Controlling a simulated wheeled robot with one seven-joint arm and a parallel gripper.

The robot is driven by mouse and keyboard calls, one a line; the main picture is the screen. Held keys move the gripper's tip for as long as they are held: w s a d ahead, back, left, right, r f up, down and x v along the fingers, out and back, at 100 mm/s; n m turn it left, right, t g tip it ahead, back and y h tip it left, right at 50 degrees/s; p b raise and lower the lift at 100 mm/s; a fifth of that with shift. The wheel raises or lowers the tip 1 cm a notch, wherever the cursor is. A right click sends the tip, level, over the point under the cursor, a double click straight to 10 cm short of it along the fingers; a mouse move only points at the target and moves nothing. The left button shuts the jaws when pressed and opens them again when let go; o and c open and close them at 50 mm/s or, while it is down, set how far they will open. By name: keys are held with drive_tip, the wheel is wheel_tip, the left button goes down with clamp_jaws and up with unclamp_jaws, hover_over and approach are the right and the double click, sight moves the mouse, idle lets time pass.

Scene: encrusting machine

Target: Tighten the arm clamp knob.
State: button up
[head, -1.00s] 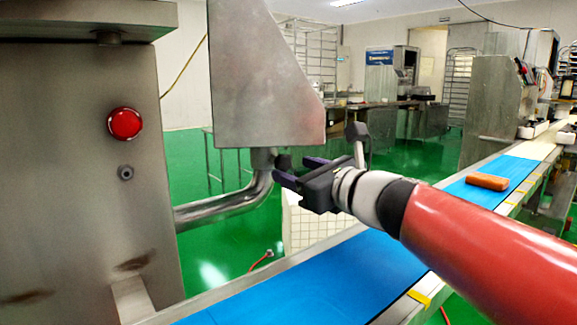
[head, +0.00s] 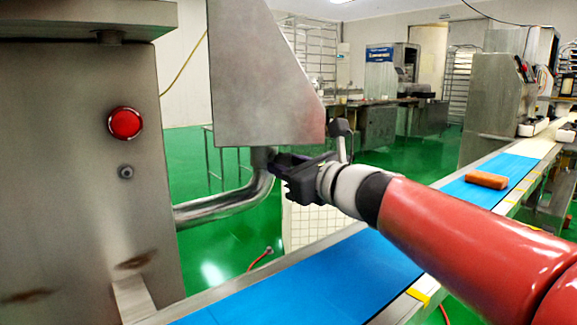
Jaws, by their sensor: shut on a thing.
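The arm clamp knob is hidden behind my gripper's fingers at the end of the bent metal arm. My gripper (head: 277,160) is shut on the knob, just below the bottom edge of the steel hopper-shaped housing (head: 262,90). The bent pipe-like arm (head: 240,200) runs from the machine body on the left up to the underside of the housing. My gripper reaches it from the right. The fingers cover the clamp, so its exact fit between them cannot be seen.
The steel machine body (head: 70,190) with a red button (head: 125,123) stands at the left. A blue conveyor belt (head: 310,280) runs below my arm. An orange-brown block (head: 487,180) lies on the belt further right. Green floor is open behind.

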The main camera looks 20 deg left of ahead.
drive_tip(key=shift+m, duration=0.3)
drive_tip(key=m+p, duration=0.1)
drive_tip(key=m, duration=0.3)
drive_tip(key=shift+s+m, duration=0.1)
drive_tip(key=shift+m, duration=0.2)
drive_tip(key=shift+s+m+p, duration=0.1)
drive_tip(key=shift+m+p, duration=0.85)
drive_tip(key=shift+m, duration=1.05)
drive_tip(key=o, duration=1)
drive_tip(key=v, duration=0.7)
drive_tip(key=shift+s+d, duration=0.2)
drive_tip(key=shift+d, duration=0.1)
